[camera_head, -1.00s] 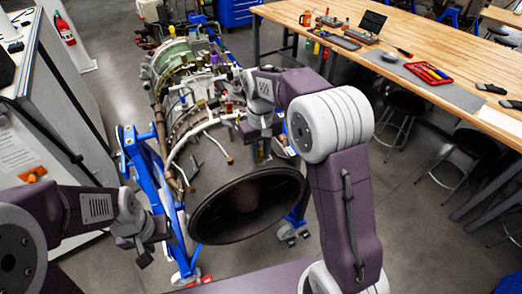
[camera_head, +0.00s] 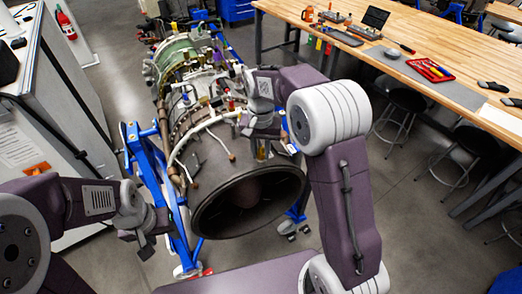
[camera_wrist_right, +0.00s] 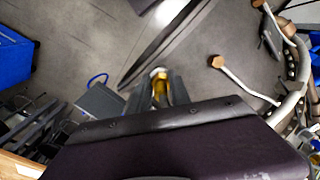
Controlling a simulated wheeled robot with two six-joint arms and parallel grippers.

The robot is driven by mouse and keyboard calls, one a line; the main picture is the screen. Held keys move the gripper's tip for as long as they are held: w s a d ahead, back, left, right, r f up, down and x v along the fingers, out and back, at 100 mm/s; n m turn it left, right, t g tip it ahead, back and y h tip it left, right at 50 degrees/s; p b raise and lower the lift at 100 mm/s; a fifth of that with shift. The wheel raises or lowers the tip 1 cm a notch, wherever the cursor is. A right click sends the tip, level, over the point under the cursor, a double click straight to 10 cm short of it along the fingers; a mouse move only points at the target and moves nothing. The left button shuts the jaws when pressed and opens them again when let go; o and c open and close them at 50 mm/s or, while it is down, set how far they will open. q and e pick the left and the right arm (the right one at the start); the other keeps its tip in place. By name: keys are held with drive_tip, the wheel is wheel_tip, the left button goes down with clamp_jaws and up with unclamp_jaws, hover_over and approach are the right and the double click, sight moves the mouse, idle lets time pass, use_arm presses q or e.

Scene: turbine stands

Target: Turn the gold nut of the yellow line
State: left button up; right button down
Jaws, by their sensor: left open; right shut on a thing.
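The turbine (camera_head: 215,165) lies in a blue stand (camera_head: 160,190), its dark round opening facing me. My right gripper (camera_head: 263,146) reaches down at the right side of its front casing. In the right wrist view, the right gripper (camera_wrist_right: 157,95) is shut on a small gold nut (camera_wrist_right: 159,86) beside the turbine's dark rim. The nut's lower part is hidden between the fingers. A bit of yellow shows below the gripper in the head view; which line it belongs to is hard to tell. My left gripper (camera_head: 144,245) is open and empty, left of the turbine's front opening.
Pale pipes with copper-coloured ends (camera_wrist_right: 240,78) run along the casing near the right gripper. A wooden workbench (camera_head: 330,25) with tools stands at the right, with black stools (camera_head: 400,110) beneath. A grey cabinet (camera_head: 60,90) stands at the left.

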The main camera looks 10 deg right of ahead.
idle(0.3)
drive_tip(key=c, duration=1.2)
unclamp_jaws()
drive_tip(key=shift+w+r, duration=0.1)
wheel_tip(320, 180, up, 9)
drive_tip(key=shift+f+b, duration=0.1)
drive_tip(key=shift+b, duration=0.75)
